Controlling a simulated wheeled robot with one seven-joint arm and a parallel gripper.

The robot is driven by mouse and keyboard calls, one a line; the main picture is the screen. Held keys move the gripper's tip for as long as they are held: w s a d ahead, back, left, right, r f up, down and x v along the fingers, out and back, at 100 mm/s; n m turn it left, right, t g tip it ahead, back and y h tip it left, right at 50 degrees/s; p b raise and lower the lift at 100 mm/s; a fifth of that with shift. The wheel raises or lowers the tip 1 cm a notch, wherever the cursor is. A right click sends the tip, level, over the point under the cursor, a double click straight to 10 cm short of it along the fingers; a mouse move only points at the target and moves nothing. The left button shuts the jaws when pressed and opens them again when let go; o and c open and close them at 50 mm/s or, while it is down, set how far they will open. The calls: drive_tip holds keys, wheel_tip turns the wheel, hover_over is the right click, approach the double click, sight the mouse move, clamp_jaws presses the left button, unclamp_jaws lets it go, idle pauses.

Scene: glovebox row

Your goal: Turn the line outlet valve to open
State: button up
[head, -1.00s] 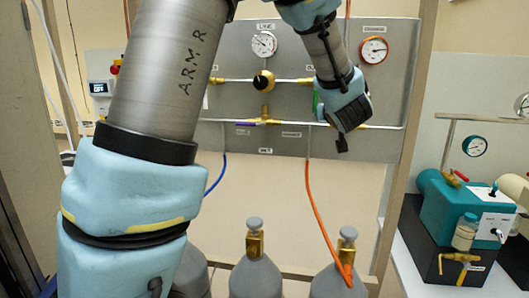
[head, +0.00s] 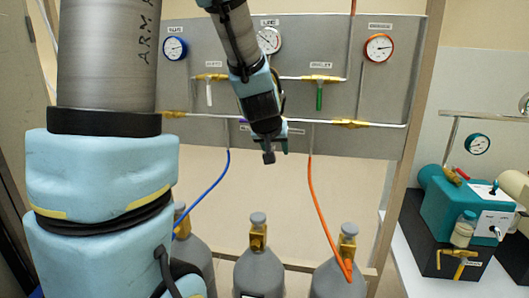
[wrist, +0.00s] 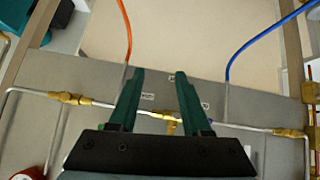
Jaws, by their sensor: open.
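The valve with a green handle (head: 319,97) sits on the right branch of the panel's upper pipe, under a small label that seems to read outlet. Its handle hangs straight down, across the horizontal pipe. My gripper (head: 273,156) is left of this handle and lower, in front of the panel's lower edge. In the wrist view my gripper (wrist: 160,82) is open and empty, its two dark green fingers apart with panel between them.
A similar valve with a white handle (head: 209,94) hangs at the left. A lower pipe (head: 390,124) crosses the panel (head: 345,145). A blue hose (head: 208,190) and an orange hose (head: 322,205) run down to grey cylinders (head: 258,275). A teal pump (head: 455,208) stands right.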

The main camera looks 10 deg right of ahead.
drive_tip(key=shift+s+a+f+g, duration=0.15)
drive_tip(key=shift+s+a+f, duration=0.1)
drive_tip(key=shift+a, duration=0.25)
drive_tip(key=shift+s+a+f+g, duration=0.15)
drive_tip(key=shift+s+a+g, duration=0.05)
drive_tip(key=shift+a, duration=0.25)
drive_tip(key=shift+s+a+f+g, duration=0.15)
drive_tip(key=shift+s+a+f, duration=0.1)
drive_tip(key=shift+a, duration=0.25)
